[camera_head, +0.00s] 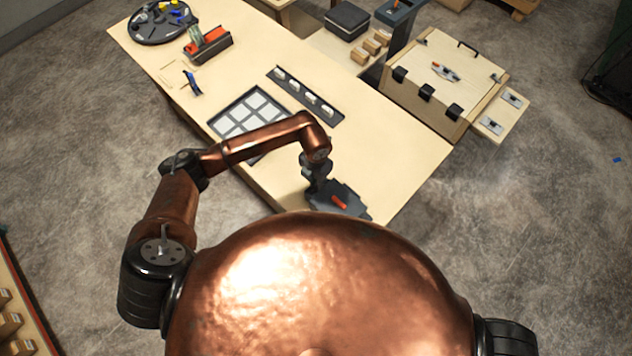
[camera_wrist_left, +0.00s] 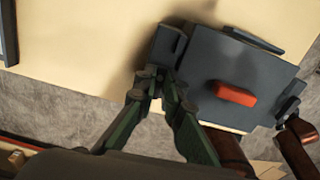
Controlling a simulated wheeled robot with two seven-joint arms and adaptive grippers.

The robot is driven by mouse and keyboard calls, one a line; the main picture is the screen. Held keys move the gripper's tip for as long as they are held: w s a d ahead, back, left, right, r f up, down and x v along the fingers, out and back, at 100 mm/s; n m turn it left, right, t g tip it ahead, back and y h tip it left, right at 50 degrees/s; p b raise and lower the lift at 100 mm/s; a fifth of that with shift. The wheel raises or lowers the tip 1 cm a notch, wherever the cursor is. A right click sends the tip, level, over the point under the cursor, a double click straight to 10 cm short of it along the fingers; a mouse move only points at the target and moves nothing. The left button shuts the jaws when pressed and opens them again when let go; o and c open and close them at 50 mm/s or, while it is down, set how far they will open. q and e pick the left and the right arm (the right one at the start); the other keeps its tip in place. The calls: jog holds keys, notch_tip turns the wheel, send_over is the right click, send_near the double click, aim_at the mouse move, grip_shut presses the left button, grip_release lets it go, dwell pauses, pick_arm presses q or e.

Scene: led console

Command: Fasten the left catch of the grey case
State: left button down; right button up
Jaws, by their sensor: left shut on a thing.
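The grey case (camera_head: 350,201) lies on the near edge of the wooden table, with an orange block on its top. In the left wrist view the case (camera_wrist_left: 225,75) fills the upper right, with the orange block (camera_wrist_left: 235,94) near its middle. A dark raised piece at its left side, the left catch (camera_wrist_left: 167,45), shows just beyond my fingers. My left gripper (camera_head: 316,188) is at the left side of the case. In the wrist view its fingertips (camera_wrist_left: 166,84) are close together at the catch's near end, hiding the contact.
A tray of pale squares (camera_head: 245,114) and a dark strip with several light pieces (camera_head: 306,95) lie beyond my left arm. A wooden box (camera_head: 440,80) stands at the right. The table (camera_head: 385,160) is bare right of the case.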

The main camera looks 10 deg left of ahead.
pick_arm(q)
jog(key=n+b, duration=0.1)
jog(key=n, duration=0.3)
jog(key=shift+n, duration=0.4)
jog(key=n, duration=0.4)
jog(key=shift+b, duration=0.3)
jog(key=n, duration=0.4)
jog(key=shift+n+p, duration=0.3)
jog(key=shift+n, duration=2)
jog(key=c, duration=2)
grip_release()
notch_tip(320, 180, up, 12)
jog(key=shift+r, duration=0.1)
